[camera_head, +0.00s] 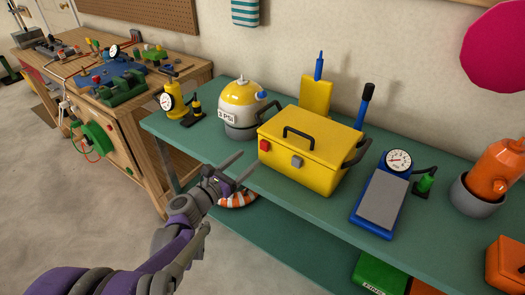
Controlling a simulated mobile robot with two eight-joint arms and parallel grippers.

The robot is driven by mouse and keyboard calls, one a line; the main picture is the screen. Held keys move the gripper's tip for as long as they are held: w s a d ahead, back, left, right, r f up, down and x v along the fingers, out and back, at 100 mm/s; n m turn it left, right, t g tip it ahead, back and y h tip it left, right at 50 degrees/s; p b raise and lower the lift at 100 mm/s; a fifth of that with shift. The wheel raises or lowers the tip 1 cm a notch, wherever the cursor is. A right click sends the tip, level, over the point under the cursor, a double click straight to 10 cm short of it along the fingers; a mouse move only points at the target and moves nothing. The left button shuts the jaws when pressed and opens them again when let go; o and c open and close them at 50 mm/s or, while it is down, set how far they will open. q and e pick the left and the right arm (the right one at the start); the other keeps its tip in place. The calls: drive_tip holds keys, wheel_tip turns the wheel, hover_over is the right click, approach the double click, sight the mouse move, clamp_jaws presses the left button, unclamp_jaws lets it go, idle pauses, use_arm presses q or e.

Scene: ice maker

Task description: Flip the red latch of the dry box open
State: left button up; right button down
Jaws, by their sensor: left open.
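The dry box (304,170) is a yellow box with a black lid handle (298,130), standing upright on a green bench. Its red latch (264,145) sits at the left of the front face, near the lid's edge. A grey latch (297,161) sits to its right on the same face. My left gripper (242,168) is open and empty, in front of the bench and a little lower left of the red latch. It appears apart from the box. My right gripper is not in view.
The green bench (218,154) also holds a grey-and-yellow tank (240,108) left of the box and a blue foot pump with gauge (380,202) to its right. An orange-and-white ring (238,201) lies below my gripper. A wooden workbench (140,125) stands at the left.

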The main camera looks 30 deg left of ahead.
sight(263, 146)
use_arm(q)
drive_tip(key=w, duration=0.4)
drive_tip(key=w+d, duration=0.1)
drive_tip(key=w, duration=0.1)
drive_tip(key=shift+w, duration=0.4)
clamp_jaws()
